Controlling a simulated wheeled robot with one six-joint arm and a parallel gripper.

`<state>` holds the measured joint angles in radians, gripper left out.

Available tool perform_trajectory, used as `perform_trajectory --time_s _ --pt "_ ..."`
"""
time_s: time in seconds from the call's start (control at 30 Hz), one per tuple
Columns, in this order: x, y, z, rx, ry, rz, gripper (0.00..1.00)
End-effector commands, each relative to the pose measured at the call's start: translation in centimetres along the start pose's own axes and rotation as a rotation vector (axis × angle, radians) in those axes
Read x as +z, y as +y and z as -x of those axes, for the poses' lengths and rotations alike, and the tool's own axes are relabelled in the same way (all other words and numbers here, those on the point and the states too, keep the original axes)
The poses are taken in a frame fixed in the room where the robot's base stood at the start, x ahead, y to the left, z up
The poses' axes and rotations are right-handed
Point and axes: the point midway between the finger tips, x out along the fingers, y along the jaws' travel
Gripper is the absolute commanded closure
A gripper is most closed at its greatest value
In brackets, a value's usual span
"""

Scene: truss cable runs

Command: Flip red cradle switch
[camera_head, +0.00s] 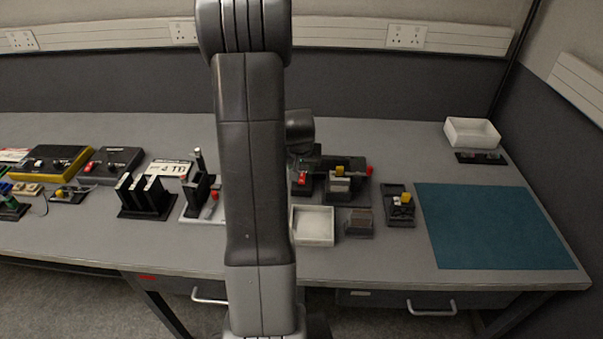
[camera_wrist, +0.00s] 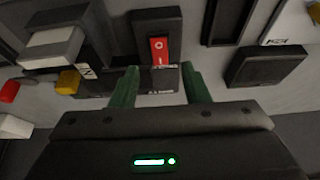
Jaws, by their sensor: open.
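The red rocker switch (camera_wrist: 159,50) sits in a black cradle housing (camera_wrist: 157,22) near the top centre of the wrist view, with white marks on its face. In the head view the red switch (camera_head: 303,177) shows just right of my arm. My gripper (camera_wrist: 157,72) is open and empty in the wrist view. Its two green fingers stand apart, on either side of the line to the switch. Their tips appear just below the red switch in the picture; I cannot tell whether they touch the housing. In the head view my arm hides the gripper.
A grey block with a yellow part (camera_wrist: 68,82) lies left of the switch. A black block (camera_wrist: 266,66) lies to the right. In the head view, a white open tray (camera_head: 313,226) and a small grey box (camera_head: 359,223) stand in front. The teal mat (camera_head: 495,228) at right is clear.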

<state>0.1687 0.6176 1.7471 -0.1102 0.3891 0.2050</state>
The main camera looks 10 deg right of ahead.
Motion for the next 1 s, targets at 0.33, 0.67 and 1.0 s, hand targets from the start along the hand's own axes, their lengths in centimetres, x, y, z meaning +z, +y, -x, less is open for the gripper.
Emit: perform_trajectory --time_s 0.33,0.67,1.0 --pt "0.0 0.0 -4.0 0.0 -0.001 0.0 0.58" --pt "0.0 0.0 -4.6 0.0 0.001 0.0 0.58" --pt "0.0 0.0 -4.6 0.0 0.001 0.0 1.0"
